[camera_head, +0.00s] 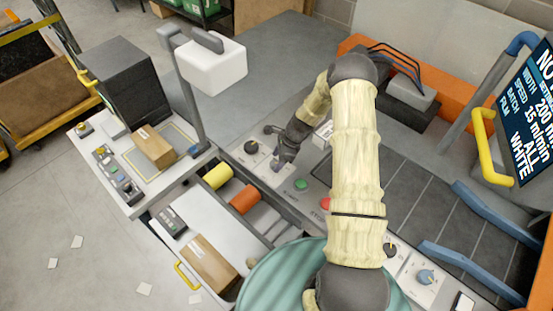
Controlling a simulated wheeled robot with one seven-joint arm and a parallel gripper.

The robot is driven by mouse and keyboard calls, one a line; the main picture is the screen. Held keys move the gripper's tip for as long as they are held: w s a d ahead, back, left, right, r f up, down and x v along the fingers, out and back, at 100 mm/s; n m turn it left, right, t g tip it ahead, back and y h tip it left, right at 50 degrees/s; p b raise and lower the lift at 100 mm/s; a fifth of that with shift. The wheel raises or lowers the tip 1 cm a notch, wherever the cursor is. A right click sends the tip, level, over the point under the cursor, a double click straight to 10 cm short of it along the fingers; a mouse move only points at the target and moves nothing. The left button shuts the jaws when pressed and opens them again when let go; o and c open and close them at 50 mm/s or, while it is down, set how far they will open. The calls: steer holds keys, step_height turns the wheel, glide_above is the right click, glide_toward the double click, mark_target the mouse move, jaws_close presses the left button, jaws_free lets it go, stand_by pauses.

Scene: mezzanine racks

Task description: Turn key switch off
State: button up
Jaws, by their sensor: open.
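A control panel (315,190) runs diagonally across the middle of the picture. A dark rotary switch (251,147) on a pale plate sits at its upper left end; I cannot tell for sure whether it is the key switch. My gripper (275,147) is open at the end of my arm, just right of that switch and low over the panel. I cannot tell whether the fingers touch anything. The gripper hides part of the panel under it. A second dark knob (390,250) and a blue-grey knob (425,277) sit on pale plates at the lower right.
A green button (301,184) and a red button (325,204) lie close to my gripper. A post with a white box (212,65) stands to the left. A yellow handle (489,145) and a display (530,115) are at the right. My arm covers the panel's middle.

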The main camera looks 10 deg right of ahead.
steer(key=shift+x, duration=0.8)
steer(key=c, duration=1)
